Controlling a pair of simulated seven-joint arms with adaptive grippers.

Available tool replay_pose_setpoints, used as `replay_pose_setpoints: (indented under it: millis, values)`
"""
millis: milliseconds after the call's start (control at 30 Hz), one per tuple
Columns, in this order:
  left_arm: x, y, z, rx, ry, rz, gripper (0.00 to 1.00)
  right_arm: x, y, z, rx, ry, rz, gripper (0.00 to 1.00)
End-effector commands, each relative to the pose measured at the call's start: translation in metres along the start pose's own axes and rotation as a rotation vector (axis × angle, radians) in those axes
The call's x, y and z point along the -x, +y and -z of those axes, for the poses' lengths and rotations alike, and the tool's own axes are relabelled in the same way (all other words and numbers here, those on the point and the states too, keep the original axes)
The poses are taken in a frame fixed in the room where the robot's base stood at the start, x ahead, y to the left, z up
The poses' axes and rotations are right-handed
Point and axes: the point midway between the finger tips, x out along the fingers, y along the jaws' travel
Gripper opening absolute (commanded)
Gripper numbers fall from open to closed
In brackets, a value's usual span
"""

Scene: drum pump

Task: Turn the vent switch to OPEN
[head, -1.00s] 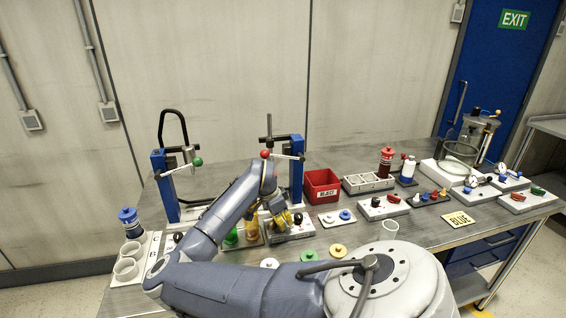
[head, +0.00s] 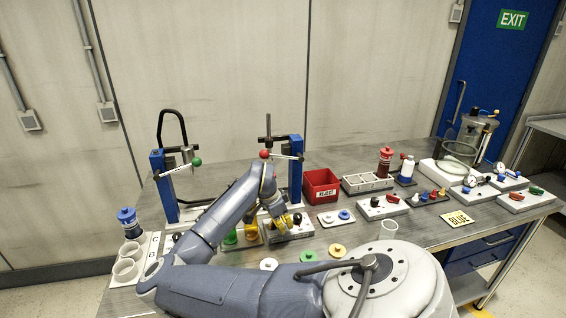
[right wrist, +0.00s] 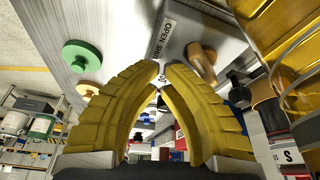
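A grey-white box (head: 302,231) with a dark knob (head: 298,218) stands on the bench in front of the right press. In the right wrist view the box (right wrist: 212,32) bears a label (right wrist: 167,38) reading OPEN and, partly hidden, what looks like SHUT. A brownish knob (right wrist: 201,62) sticks out of it, just right of the fingertips. My right gripper (head: 284,224) has yellow fingers at the box, beside the knob. Its tips (right wrist: 160,82) meet or nearly meet, with nothing visible held between them; contact with the box cannot be told. My left gripper is not in view.
Green (head: 230,237) and amber (head: 251,231) pieces stand left of my right gripper. Two presses with blue posts (head: 297,165) rise behind it. A red REJECT bin (head: 321,185) stands to the right. Green (head: 308,255) and yellow (head: 338,250) discs lie in front.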

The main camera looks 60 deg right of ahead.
Motion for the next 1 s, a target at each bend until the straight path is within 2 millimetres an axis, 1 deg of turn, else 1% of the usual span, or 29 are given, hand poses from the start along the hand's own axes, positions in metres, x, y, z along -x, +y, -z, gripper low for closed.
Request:
replay_pose_setpoints:
  millis: [133, 233, 500, 700, 833, 1000]
  values:
    - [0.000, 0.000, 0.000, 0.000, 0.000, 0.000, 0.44, 0.005, -0.002, 0.001, -0.001, 0.000, 0.001, 0.00]
    - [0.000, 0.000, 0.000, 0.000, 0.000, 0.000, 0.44, 0.015, -0.004, 0.002, -0.002, 0.000, 0.002, 0.00]
    - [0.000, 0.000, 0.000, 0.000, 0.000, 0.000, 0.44, 0.056, -0.014, 0.007, -0.003, -0.002, 0.002, 0.00]
    - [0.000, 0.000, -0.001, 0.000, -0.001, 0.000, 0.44, 0.080, -0.020, 0.011, -0.005, -0.001, 0.001, 0.00]
    - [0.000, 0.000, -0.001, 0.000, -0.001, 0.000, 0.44, 0.089, -0.022, 0.013, -0.006, -0.001, -0.001, 0.00]
    - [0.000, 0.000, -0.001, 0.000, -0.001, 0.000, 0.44, 0.095, -0.022, 0.014, -0.006, 0.000, -0.002, 0.00]
